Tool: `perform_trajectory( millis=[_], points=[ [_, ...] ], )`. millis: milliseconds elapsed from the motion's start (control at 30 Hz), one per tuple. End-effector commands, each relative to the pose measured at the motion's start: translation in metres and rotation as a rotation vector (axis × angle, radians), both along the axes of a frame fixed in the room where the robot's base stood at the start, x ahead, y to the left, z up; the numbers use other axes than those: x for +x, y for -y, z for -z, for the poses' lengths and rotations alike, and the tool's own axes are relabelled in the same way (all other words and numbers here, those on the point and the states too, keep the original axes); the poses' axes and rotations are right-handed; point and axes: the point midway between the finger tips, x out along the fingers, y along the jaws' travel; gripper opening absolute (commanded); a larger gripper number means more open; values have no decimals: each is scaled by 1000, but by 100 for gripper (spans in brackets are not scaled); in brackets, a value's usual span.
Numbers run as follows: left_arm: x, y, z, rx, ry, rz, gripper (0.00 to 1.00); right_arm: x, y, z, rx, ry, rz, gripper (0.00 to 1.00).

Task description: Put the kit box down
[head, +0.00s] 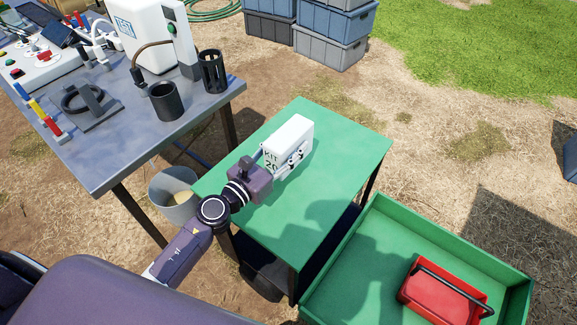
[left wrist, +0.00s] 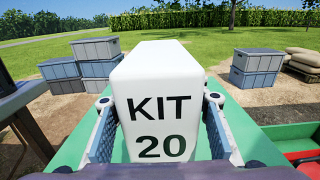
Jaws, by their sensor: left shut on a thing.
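The white kit box (head: 290,136), marked KIT 20, is upright over the green table (head: 330,160). My left gripper (head: 284,165) is shut on it, with a finger on each side. In the left wrist view the kit box (left wrist: 160,100) fills the middle, between the two fingers. I cannot tell for sure whether its bottom touches the table top; its underside is hidden. My right gripper is not in view.
A grey table (head: 140,130) with instruments and black cups stands at the left. A bucket (head: 174,196) is beside the green table. A green cart (head: 350,280) with a red toolbox (head: 440,295) is at lower right. The green top around the box is clear.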

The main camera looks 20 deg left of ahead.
Motion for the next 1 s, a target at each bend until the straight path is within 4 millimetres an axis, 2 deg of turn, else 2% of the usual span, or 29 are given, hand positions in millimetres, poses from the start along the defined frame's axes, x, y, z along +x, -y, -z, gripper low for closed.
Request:
perform_trajectory(
  millis=[33,167,467,900,933,1000],
  points=[
    [0,0,7,-3,1,-2,11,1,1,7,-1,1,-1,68],
    [0,0,12,0,1,-1,11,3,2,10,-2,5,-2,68],
    [0,0,50,-3,0,-1,11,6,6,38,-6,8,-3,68],
    [0,0,54,1,1,0,11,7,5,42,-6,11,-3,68],
    [0,0,55,0,-1,0,44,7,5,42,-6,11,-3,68],
    [0,0,54,0,0,0,52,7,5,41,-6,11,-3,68]
  ],
)
